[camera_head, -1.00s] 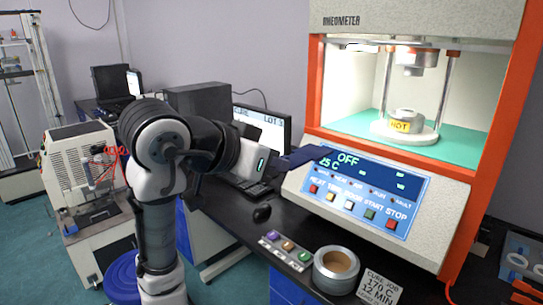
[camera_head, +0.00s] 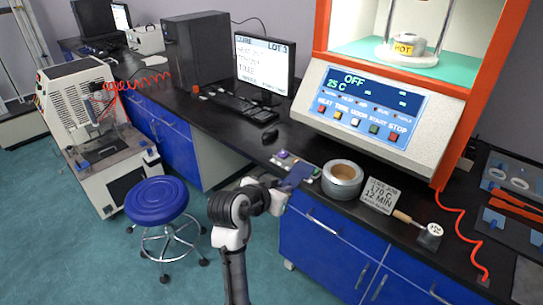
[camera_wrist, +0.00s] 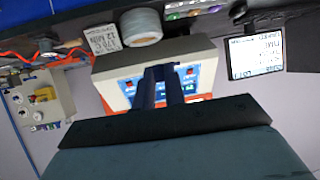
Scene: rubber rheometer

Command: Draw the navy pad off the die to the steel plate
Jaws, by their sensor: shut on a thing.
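My gripper (camera_head: 297,176) is low over the front edge of the black bench, beside a small strip with coloured pieces. Its two navy fingers also show in the wrist view (camera_wrist: 172,68). They are close together, and a thin dark navy piece, seemingly the navy pad (camera_wrist: 192,65), shows at their tips. Its outline is hard to tell from the fingers. The die (camera_head: 400,62) stands in the open rheometer chamber with a HOT-marked metal piece on it, and no navy pad shows there. A grey strip (camera_head: 282,166), possibly the steel plate, lies by my gripper.
A tape-like roll (camera_head: 342,180), a job card (camera_head: 379,194) and a wooden-handled tool (camera_head: 408,218) stand right of my gripper. The rheometer panel (camera_head: 370,103) rises behind. A mouse (camera_head: 270,134) and keyboard (camera_head: 238,103) lie left. A blue stool (camera_head: 157,199) stands on the floor.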

